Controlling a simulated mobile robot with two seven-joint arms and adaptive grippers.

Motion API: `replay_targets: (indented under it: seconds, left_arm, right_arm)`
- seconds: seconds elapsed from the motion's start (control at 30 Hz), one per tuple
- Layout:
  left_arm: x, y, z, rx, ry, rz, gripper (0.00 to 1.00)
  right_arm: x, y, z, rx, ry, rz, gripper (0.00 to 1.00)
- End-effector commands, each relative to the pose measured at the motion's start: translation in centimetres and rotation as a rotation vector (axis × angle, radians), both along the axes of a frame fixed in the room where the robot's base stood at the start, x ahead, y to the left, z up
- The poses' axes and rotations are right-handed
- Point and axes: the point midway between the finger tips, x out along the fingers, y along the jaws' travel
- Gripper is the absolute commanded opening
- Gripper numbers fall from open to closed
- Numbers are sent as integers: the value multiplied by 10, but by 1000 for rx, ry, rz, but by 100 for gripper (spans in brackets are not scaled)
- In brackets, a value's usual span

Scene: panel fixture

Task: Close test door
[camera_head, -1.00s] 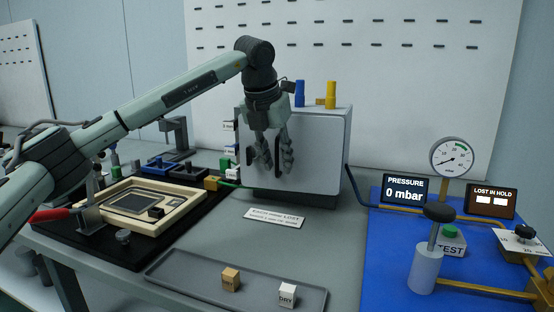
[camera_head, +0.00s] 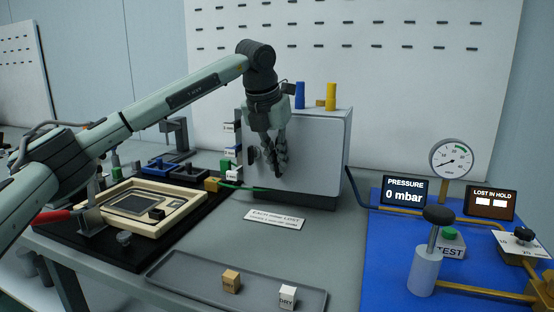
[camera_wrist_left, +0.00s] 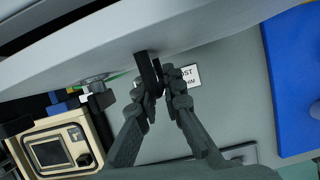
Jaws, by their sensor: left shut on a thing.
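The test door is the pale grey front panel (camera_head: 315,150) of the box on the bench; it also crosses the top of the left wrist view (camera_wrist_left: 190,30). I cannot tell whether it is fully closed or slightly ajar. My left gripper (camera_head: 278,168) is in front of the panel, pointing down. In the left wrist view the fingers (camera_wrist_left: 158,88) are shut on a black upright handle (camera_wrist_left: 147,70) on the panel. The fingers hide part of the handle in the head view. My right gripper is not in view.
A grey tray (camera_head: 200,284) holds a tan cube (camera_head: 231,281) and a white cube (camera_head: 287,296) in front. A cream fixture (camera_head: 190,215) lies left. A blue mat (camera_head: 385,270) with a gauge (camera_head: 451,157) is right. Bench between tray and box is mostly clear.

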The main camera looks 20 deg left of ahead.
Motion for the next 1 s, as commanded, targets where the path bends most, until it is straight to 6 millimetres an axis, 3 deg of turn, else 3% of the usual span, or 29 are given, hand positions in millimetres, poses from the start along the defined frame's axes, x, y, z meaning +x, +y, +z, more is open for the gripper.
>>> replay_targets:
  seconds: [0.1,0.37,0.4,0.53,0.83,1.0]
  left_arm:
    - [7,2,2,0,-1,1,0]
    - [9,3,2,-1,-6,2,0]
    - [9,3,2,-1,-7,2,13]
    - [8,3,2,0,-5,2,29]
    - [8,3,2,0,-3,1,29]
    - [2,3,18,-1,-6,0,29]
  right_arm:
    - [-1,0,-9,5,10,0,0]
    - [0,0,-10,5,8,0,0]
    - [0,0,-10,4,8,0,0]
    - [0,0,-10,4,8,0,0]
    - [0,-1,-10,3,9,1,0]
    - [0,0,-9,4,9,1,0]
